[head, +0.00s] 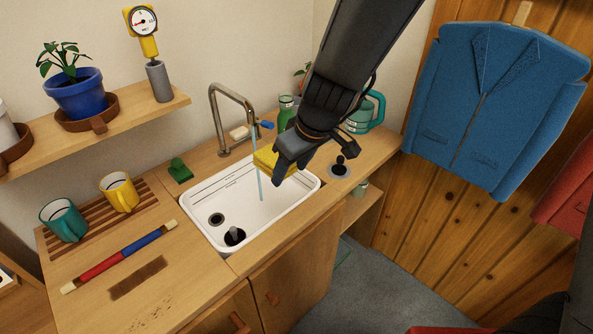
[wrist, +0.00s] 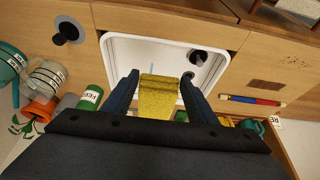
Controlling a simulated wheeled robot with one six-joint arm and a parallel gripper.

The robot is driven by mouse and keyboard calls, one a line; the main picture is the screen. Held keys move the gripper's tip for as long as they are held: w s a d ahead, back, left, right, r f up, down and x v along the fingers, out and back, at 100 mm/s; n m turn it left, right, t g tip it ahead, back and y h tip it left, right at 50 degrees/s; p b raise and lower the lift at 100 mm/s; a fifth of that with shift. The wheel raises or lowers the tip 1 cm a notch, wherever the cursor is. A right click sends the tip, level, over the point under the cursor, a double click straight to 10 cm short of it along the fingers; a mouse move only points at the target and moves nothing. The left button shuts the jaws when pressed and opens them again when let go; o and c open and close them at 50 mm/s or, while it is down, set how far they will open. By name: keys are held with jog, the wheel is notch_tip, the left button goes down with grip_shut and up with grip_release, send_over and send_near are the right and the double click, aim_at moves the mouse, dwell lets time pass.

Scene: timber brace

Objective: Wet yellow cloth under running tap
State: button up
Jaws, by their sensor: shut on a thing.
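The yellow cloth (head: 264,160) is held by my gripper (head: 283,168) over the right part of the white sink (head: 300,196). In the wrist view the cloth (wrist: 158,100) hangs between the two dark fingers of my gripper (wrist: 160,84), which is shut on it. The metal tap (head: 216,112) is at the back of the sink. A thin blue stream of water (head: 260,188) falls from it into the sink, by the cloth's left edge. I cannot tell whether the water touches the cloth. Part of the cloth is hidden by my gripper.
A green bottle (head: 286,110) and a teal watering can (head: 376,112) stand behind my arm. A black-knobbed plunger (head: 340,165) is right of the sink. A teal mug (head: 62,221) and a yellow mug (head: 119,193) stand on a slatted rack at the left. The sink's left part is free above.

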jog(key=shift+w+a+f+p, duration=0.3)
jog(key=shift+w+a, duration=0.45)
jog(key=shift+w, duration=0.4)
jog(key=shift+w+a+f+p, duration=0.3)
jog(key=shift+w+a, duration=0.45)
jog(key=shift+w, duration=0.4)
jog(key=shift+w+a+f+p, duration=0.2)
jog(key=shift+w+a+p, duration=0.2)
jog(key=shift+w+a, duration=0.55)
jog(key=shift+w+d, duration=0.2)
jog(key=shift+s, duration=0.1)
jog(key=s+d+b, duration=0.1)
jog(key=s, duration=0.1)
jog(key=s+d+b, duration=0.3)
jog(key=s, duration=0.1)
jog(key=shift+s+d+b, duration=0.15)
jog(key=shift+s+b, duration=0.15)
jog(key=shift+b, duration=0.1)
jog(key=s+d+r+p, duration=0.1)
jog(key=s+d+r, duration=0.1)
jog(key=s+r, duration=0.2)
jog(key=shift+d, duration=0.4)
